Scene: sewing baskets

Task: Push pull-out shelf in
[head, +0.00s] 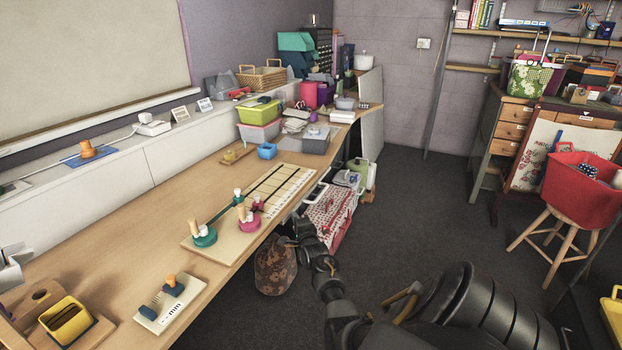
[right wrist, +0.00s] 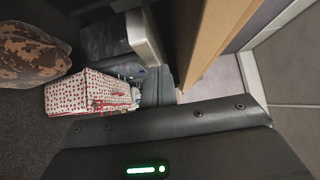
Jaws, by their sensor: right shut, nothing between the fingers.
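My right gripper (head: 287,241) is low beside the front edge of the long wooden table, partly hidden by its own arm in the head view. In the right wrist view its dark fingers (right wrist: 158,86) are shut with nothing between them. They point at a pale upright panel (right wrist: 145,38) with a dark flat surface (right wrist: 104,34) beside it, under the table edge (right wrist: 214,42). This looks like the pull-out shelf, but I cannot tell how far out it is or whether the fingers touch it.
A red-patterned white box (head: 325,212) and a brown patterned bag (head: 276,265) are near the right gripper, below the table edge. A pegged board (head: 222,243) lies on the table. A red basket (head: 577,190) stands on a stool at right. The floor between is clear.

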